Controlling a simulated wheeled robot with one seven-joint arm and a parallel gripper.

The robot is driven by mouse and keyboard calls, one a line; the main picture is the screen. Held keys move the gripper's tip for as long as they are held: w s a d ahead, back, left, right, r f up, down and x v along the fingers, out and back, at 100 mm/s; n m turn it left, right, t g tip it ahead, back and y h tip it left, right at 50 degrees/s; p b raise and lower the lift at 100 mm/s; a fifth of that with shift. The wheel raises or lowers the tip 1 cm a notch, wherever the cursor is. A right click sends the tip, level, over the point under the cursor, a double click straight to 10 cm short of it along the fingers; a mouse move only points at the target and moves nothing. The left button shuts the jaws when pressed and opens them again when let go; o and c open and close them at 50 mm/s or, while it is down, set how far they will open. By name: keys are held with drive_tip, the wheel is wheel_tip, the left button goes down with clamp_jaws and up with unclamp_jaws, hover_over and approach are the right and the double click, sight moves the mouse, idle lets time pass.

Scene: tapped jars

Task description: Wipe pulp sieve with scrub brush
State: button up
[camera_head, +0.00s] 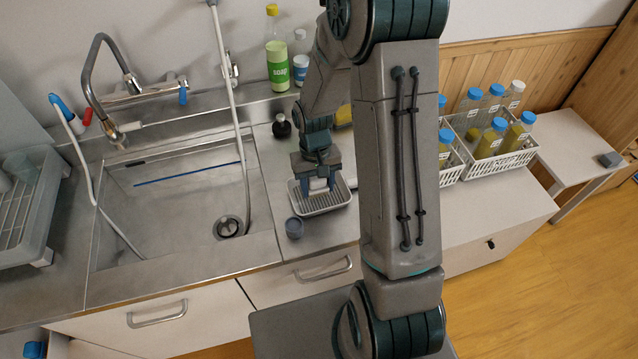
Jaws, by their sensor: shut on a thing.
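My gripper (319,188) points down over the counter to the right of the sink. It is shut on a small pale thing, which I take to be the scrub brush (318,184); the fingers hide most of it. Directly below is a shallow, light-coloured rectangular tray with a slotted floor, which looks like the pulp sieve (325,208). The sieve lies flat on the counter. The held brush is over the sieve's middle, at or just above its floor; I cannot tell whether they touch.
A small dark blue-grey cup (294,228) stands close to the sieve's front left. A dark bottle (281,126) and a green soap bottle (277,60) are behind. The sink (180,205) is left. White crates (497,165) of bottles stand right, beyond my arm.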

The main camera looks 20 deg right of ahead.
sight(341, 192)
drive_tip(key=shift+s+a+b, duration=0.15)
drive_tip(key=shift+a+b, duration=0.25)
drive_tip(key=shift+a, duration=2.4)
drive_tip(key=shift+d, duration=0.1)
drive_tip(key=shift+d, duration=2.9)
drive_tip(key=shift+f+b, duration=0.5)
drive_tip(key=shift+f, duration=0.15)
drive_tip(key=shift+w+d, duration=0.15)
drive_tip(key=shift+d, duration=1.35)
drive_tip(key=shift+w+d, duration=0.1)
drive_tip(key=shift+d, duration=1.35)
drive_tip(key=shift+f, duration=0.35)
